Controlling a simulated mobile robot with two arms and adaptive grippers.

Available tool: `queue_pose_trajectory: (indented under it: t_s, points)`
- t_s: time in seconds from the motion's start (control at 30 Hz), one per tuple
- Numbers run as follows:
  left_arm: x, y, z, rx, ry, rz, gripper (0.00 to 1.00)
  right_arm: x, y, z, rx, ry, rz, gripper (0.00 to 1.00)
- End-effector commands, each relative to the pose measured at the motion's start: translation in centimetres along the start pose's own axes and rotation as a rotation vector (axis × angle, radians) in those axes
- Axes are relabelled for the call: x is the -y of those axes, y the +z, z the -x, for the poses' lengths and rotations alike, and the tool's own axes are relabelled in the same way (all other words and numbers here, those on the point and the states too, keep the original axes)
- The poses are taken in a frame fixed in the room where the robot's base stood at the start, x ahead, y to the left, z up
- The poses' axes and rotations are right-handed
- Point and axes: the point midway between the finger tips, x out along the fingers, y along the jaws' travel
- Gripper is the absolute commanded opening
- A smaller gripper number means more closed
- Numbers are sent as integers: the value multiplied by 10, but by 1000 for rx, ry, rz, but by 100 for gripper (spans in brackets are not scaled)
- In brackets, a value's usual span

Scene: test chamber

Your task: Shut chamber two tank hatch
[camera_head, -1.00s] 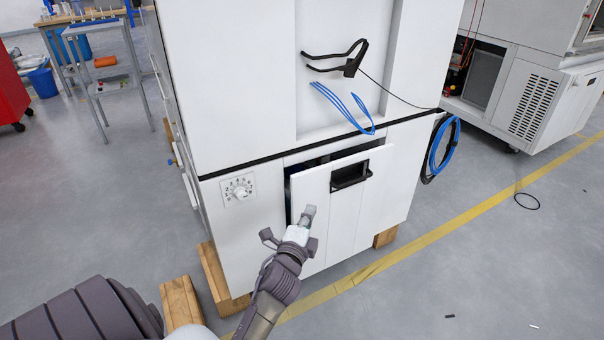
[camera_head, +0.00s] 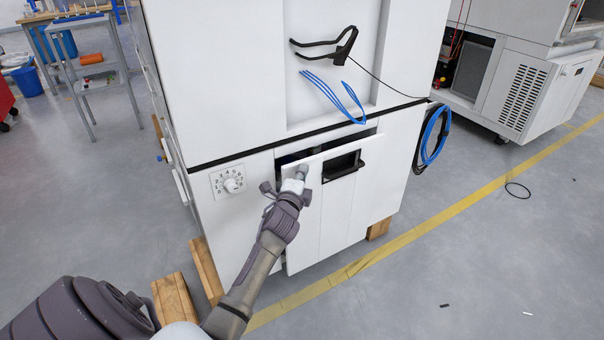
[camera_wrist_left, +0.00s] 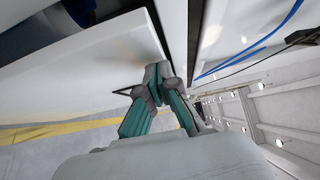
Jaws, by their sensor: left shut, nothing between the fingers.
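The tank hatch (camera_head: 333,215) is a white panel low on the front of the white test chamber (camera_head: 235,85). It stands partly open, tilted out, with a dark gap along its top and left edges. A black recessed handle (camera_head: 343,165) sits near its top. My left gripper (camera_head: 301,172) is shut and empty at the upper left of the hatch front, left of the handle. In the left wrist view the closed fingertips (camera_wrist_left: 157,72) are close to the white hatch panel (camera_wrist_left: 85,75); whether they touch it I cannot tell. My right gripper is not in view.
A numbered dial (camera_head: 231,182) is left of the hatch. Blue cables (camera_head: 340,95) and a black cable bracket (camera_head: 328,43) hang above it. Coiled cable (camera_head: 432,137) hangs at the chamber's right side. Wooden blocks (camera_head: 175,298) lie at its base. The floor in front is mostly clear.

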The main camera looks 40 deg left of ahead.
Motion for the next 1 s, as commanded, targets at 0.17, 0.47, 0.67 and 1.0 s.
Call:
queue_pose_trajectory:
  t_s: [0.17,0.47,0.67,1.0]
  points:
    - [0,2,-2,0,-1,0,0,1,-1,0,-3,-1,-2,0]
    - [0,7,-7,0,0,-2,0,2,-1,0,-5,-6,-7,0]
    - [1,24,-23,2,-1,-2,0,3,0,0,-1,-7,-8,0]
    - [0,22,-22,0,0,0,0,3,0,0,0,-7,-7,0]
